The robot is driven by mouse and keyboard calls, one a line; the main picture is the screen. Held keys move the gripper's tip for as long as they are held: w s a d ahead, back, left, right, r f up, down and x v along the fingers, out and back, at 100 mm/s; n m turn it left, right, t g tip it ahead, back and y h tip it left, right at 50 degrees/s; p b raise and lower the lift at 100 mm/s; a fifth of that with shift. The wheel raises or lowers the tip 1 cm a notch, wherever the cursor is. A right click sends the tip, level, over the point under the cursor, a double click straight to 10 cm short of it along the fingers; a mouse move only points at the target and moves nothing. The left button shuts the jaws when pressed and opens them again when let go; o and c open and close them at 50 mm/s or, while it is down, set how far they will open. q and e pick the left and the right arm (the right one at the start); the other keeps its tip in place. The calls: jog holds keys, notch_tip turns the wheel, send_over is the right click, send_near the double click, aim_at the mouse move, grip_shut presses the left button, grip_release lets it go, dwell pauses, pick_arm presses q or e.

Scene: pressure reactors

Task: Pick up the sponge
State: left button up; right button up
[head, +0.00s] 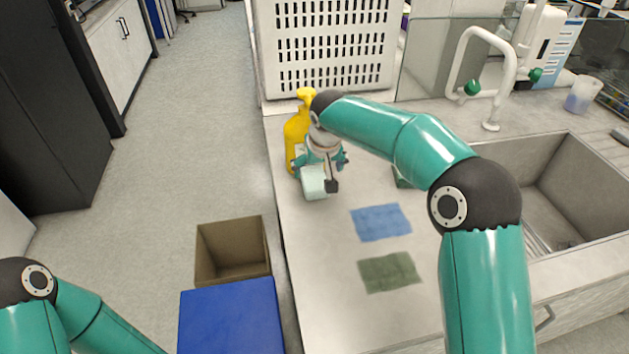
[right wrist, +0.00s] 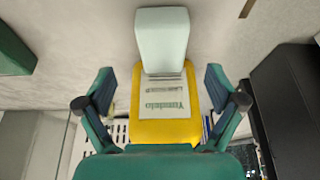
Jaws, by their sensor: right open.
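A pale mint block (head: 313,184), which looks like the sponge, is on the counter just in front of a yellow bottle (head: 296,137). My right gripper (head: 321,164) is open over the counter, close behind the block in the head view and partly covering the bottle. In the right wrist view the block (right wrist: 162,42) lies beyond the open fingers (right wrist: 160,88), centred between them, with the labelled yellow bottle (right wrist: 165,131) below it in the picture. The fingers hold nothing. I cannot tell the exact gap to the block. My left gripper is out of view.
A blue cloth (head: 381,222) and a green cloth (head: 390,272) lie flat on the counter. A dark green object (head: 401,180) is partly hidden by my right arm. A white crate (head: 330,45) stands behind; the sink (head: 585,170) is right. A cardboard box (head: 233,250) is left.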

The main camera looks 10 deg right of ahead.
aim_at(315, 179)
jog(key=shift+a+p+x, duration=0.2)
jog(key=shift+p+x, duration=0.4)
jog(key=shift+x, duration=2.4)
jog(key=c, duration=1.1)
jog(key=shift+r, duration=0.1)
jog(key=shift+r, duration=0.45)
jog(key=shift+a+r+b, duration=0.15)
jog(key=shift+r+b, duration=0.05)
jog(key=shift+b, duration=0.1)
jog(key=s+a+b, duration=0.2)
jog(key=a, duration=1.5)
jog(key=shift+s+a, duration=0.25)
jog(key=shift+s, duration=0.15)
